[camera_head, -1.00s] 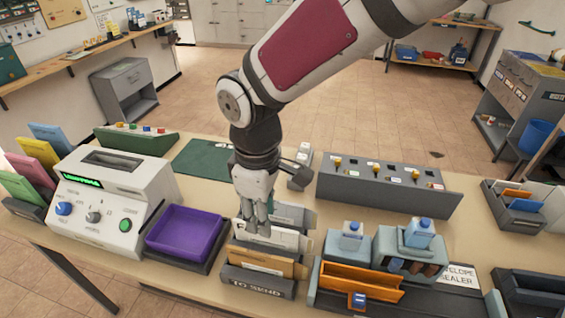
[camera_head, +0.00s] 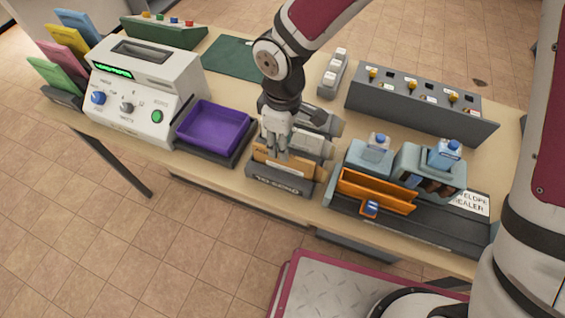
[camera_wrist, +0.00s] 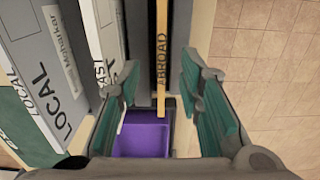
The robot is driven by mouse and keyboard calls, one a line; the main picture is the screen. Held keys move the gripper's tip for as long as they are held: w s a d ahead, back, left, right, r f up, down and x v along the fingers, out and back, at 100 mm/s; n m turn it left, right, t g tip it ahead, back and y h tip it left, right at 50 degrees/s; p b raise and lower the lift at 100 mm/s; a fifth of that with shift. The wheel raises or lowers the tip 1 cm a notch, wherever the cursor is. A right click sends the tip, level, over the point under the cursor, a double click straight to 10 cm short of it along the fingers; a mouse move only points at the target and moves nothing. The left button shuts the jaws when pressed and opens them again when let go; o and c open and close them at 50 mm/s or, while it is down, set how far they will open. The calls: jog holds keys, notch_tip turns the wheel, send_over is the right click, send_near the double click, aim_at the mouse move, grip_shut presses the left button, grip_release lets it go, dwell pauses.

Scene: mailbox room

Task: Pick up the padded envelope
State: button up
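A brown envelope (camera_head: 294,167), likely the padded one, stands on edge in the front slot of the dark "TO SEND" holder (camera_head: 278,187). In the wrist view its thin brown edge, marked "ABROAD" (camera_wrist: 161,62), runs between my fingers. My gripper (camera_head: 274,153) points down over the holder, close to the envelope's top. In the wrist view my gripper (camera_wrist: 162,100) is open, with a teal-padded finger on each side of the brown edge and gaps between. The envelope's lower part is hidden in the holder.
A purple tray (camera_head: 213,127) lies left of the holder, beside a white franking machine (camera_head: 145,88). To the right stand an orange tray (camera_head: 375,190), bottles on grey holders (camera_head: 430,168) and an envelope sealer. A grey switch box (camera_head: 420,105) is behind. Green mat (camera_head: 232,56) is clear.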

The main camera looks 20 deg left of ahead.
aim_at(283, 164)
jog(key=shift+s+f, duration=0.1)
jog(key=shift+f, duration=1.6)
grip_shut()
jog(key=shift+r, duration=0.15)
